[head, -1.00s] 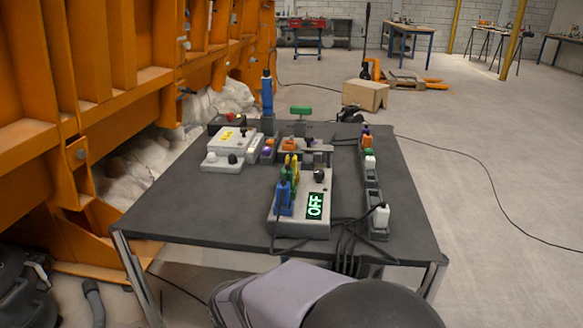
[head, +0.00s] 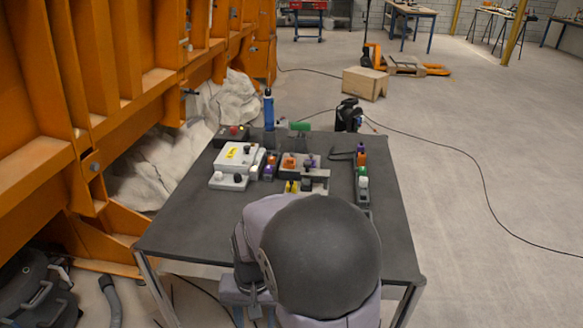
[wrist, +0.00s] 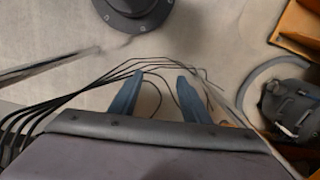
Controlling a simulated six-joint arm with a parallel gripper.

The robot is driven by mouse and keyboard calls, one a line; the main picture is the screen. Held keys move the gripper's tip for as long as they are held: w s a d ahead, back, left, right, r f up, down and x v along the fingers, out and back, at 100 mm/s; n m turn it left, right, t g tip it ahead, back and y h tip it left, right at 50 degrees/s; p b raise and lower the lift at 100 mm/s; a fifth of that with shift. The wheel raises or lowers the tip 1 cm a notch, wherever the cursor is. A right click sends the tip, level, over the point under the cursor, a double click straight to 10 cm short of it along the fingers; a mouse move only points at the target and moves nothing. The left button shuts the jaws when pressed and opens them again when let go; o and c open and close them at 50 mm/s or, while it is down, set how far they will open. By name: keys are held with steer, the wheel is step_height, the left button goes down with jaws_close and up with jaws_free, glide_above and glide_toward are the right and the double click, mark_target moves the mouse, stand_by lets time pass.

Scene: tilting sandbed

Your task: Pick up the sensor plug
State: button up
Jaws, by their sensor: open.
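Several coloured plugs sit on the dark table in the head view; I cannot tell which is the sensor plug. A socket strip at the right holds a purple plug (head: 361,148), an orange plug (head: 361,159) and a white plug (head: 363,182). Another orange plug (head: 290,162) sits in the middle block. My gripper (wrist: 160,75) is open and empty in the wrist view, its two blue fingers apart above the floor. In the head view my arm covers the table's near middle, and the gripper hangs by the near edge, away from the plugs.
The table (head: 200,220) is bare at its left front. A white box (head: 240,158), an upright blue tool (head: 268,108) and a green-topped item (head: 299,126) stand farther back. An orange steel wall (head: 120,90) runs along the left. Black cables (wrist: 75,85) cross the wrist view.

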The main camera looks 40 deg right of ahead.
mark_target(291, 183)
steer(key=w+d+r+m+p, duration=0.2)
steer(key=d+r+m+p, duration=0.25)
steer(key=r+p, duration=0.4)
steer(key=w+d+r+m+y+p, duration=0.1)
steer(key=d+r+m+p, duration=0.35)
steer(key=r+p, duration=0.35)
steer(key=w+d+r+m+p, duration=0.2)
steer(key=d+r+m+p, duration=0.25)
steer(key=r+p, duration=0.4)
steer(key=w+d+f+n+t+h+b, duration=0.1)
steer(key=w+d+n+b, duration=0.1)
steer(key=w+n, duration=0.1)
steer(key=w+d+f+n+t+h+b, duration=0.1)
steer(key=w+d+n+h+b, duration=0.1)
steer(key=w+d+n, duration=0.1)
steer(key=w+d+f+n+t+h+b, duration=0.1)
steer(key=w+d+n+h+b, duration=0.1)
steer(key=w+n, duration=0.3)
steer(key=shift+w+d+n, duration=0.25)
steer(key=shift+w+d, duration=0.05)
steer(key=shift+d, duration=0.35)
steer(key=shift+w+r, duration=0.1)
steer(key=shift+w, duration=0.15)
steer(key=shift+d+p+x, duration=0.2)
steer(key=shift+p+x, duration=1.05)
steer(key=shift+x, duration=2.4)
steer(key=shift+c, duration=0.6)
jaws_close()
